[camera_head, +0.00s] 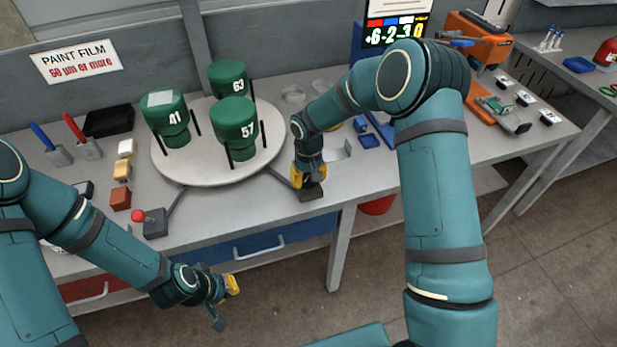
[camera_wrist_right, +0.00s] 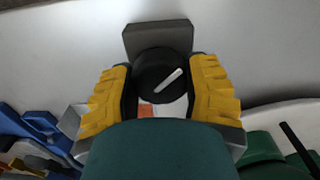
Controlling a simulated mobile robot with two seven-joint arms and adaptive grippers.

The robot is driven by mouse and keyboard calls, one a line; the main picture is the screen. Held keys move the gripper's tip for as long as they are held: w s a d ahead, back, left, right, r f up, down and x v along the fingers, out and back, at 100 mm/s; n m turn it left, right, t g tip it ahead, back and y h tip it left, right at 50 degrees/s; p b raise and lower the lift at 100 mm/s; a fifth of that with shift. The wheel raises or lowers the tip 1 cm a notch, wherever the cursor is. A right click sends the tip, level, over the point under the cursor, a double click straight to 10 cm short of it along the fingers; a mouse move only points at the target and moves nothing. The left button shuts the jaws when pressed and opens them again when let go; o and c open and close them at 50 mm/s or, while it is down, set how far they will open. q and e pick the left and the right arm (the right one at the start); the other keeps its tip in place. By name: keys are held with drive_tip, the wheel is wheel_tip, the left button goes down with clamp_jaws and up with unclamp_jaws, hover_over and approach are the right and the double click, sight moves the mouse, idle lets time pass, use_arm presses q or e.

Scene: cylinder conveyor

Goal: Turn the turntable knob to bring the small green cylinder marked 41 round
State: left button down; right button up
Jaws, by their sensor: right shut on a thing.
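The turntable (camera_head: 215,172) is a round white disc carrying three green cylinders. The cylinder marked 41 (camera_head: 168,118) stands at its left, with a pale patch on top. The cylinder marked 63 (camera_head: 228,78) is at the back and the one marked 57 (camera_head: 233,128) at the front right. My right gripper (camera_head: 309,176) is at the table's front edge, right of the turntable. In the right wrist view its yellow fingers are shut on both sides of a black knob (camera_wrist_right: 160,72) with a white line. My left gripper (camera_head: 226,302) hangs empty and open in front of the table.
A red-topped control box (camera_head: 153,222) stands front left of the turntable. Small blocks (camera_head: 121,170) and pen holders line the left. A lit number display (camera_head: 395,32) and an orange machine (camera_head: 478,42) stand at the back right.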

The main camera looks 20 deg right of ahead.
sight(308, 176)
drive_tip(key=shift+s+f, duration=0.1)
drive_tip(key=shift+s, duration=0.05)
idle(0.5)
drive_tip(key=o, duration=1.3)
wheel_tip(308, 176, up, 12)
drive_tip(key=shift+r, duration=0.1)
